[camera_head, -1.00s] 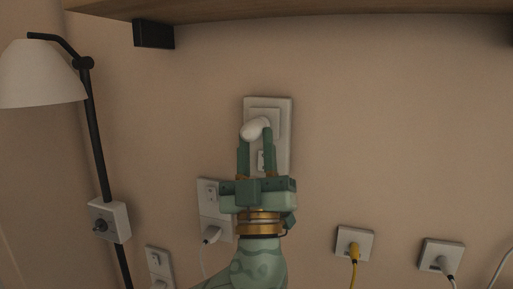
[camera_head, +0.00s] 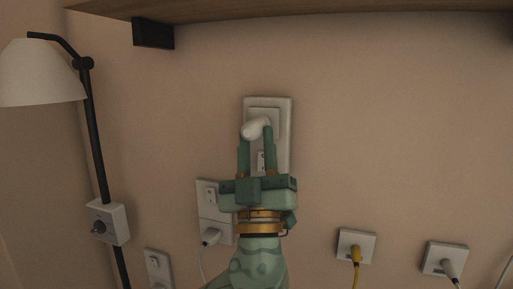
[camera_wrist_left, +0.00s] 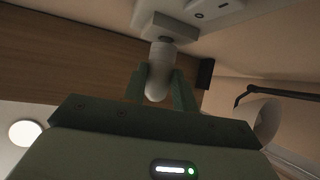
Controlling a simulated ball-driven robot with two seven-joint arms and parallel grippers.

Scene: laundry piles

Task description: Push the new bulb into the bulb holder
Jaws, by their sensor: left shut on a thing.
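The new bulb (camera_head: 256,128) is a white, rounded bulb held between the fingertips of my left gripper (camera_head: 256,146). In the left wrist view, the bulb (camera_wrist_left: 158,80) sits between the two green fingers (camera_wrist_left: 160,92), and its far end meets or nearly meets the bulb holder (camera_wrist_left: 168,27). In the head view the holder (camera_head: 284,120) is a white plate with a raised square on the wall, partly hidden behind the bulb and fingers. I cannot tell how deep the bulb sits in it. My right gripper is not in view.
A wooden shelf (camera_head: 300,8) with a black bracket (camera_head: 153,34) runs above. A wall lamp with a white shade (camera_head: 40,73) stands left. The wall between is clear.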

